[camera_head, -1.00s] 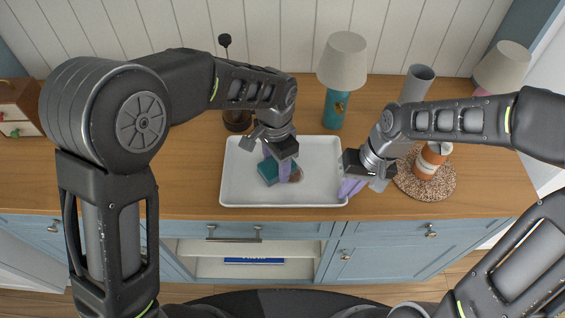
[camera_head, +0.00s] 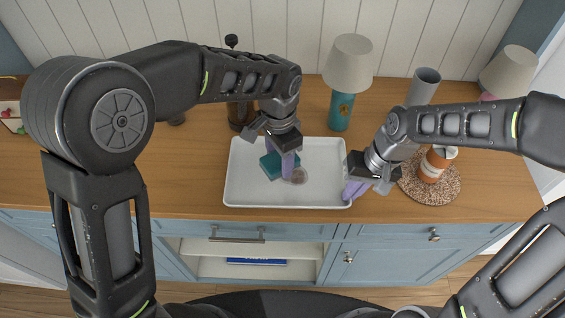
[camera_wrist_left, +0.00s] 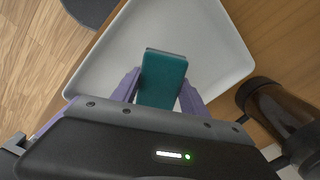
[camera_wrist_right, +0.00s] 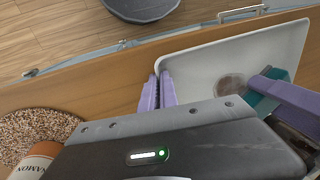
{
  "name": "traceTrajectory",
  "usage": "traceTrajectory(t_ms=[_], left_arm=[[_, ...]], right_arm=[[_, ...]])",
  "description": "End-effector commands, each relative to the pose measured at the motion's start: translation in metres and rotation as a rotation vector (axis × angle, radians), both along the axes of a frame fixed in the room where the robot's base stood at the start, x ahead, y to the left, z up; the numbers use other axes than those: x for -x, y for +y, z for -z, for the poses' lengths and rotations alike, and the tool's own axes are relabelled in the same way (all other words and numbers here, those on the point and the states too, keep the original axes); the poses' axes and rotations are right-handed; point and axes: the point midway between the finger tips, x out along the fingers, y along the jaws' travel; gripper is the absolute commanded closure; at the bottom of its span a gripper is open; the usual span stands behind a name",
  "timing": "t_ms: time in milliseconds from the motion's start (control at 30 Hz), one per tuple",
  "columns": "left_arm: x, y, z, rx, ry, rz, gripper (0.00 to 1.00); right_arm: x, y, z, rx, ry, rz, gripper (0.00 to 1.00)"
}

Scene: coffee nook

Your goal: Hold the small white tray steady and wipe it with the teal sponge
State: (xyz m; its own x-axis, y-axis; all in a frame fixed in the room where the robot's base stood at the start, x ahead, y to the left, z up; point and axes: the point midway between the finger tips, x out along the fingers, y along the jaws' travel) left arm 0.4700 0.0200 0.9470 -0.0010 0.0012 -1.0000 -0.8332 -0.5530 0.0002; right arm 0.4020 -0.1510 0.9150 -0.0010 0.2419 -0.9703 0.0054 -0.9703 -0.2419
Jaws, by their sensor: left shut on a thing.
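The small white tray (camera_head: 245,190) lies on the wooden counter, its long side along the front edge. My left gripper (camera_head: 287,168) is shut on the teal sponge (camera_head: 271,166) over the tray's middle. In the left wrist view the sponge (camera_wrist_left: 162,80) sits between the purple fingers; whether it touches the tray floor is hard to tell. A brown stain (camera_head: 299,177) shows just right of the sponge, and also in the right wrist view (camera_wrist_right: 231,86). My right gripper (camera_wrist_right: 159,92) is at the tray's right end, its fingers close together around the rim.
Behind the tray stand a teal-based lamp (camera_head: 341,110) and a dark brown cylinder (camera_head: 239,116). To the right are a grey tube (camera_head: 424,88) and an orange-labelled jar (camera_head: 435,164) on a speckled round mat (camera_head: 452,187). The counter left of the tray is mostly clear.

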Motion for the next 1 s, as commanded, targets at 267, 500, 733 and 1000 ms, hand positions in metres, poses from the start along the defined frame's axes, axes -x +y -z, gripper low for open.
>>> traceTrajectory(t_ms=[267, 500, 733, 1000], left_arm=[[-0.001, -0.001, -0.026, 0.003, -0.003, 0.0, 0.86], [-0.001, -0.001, -0.046, 0.002, -0.002, 0.0, 0.86], [0.0, -0.001, -0.052, 0.001, -0.001, 0.0, 0.86], [0.0, -0.001, -0.052, 0.001, -0.001, 0.001, 0.86]], right_arm=[[0.0, 0.0, 0.0, 0.0, 0.0, -0.001, 1.0], [0.0, 0.0, 0.0, 0.0, 0.0, -0.001, 1.0], [0.0, 0.0, 0.0, 0.0, 0.0, -0.001, 1.0], [0.0, 0.0, 0.0, 0.0, 0.0, -0.001, 1.0]])
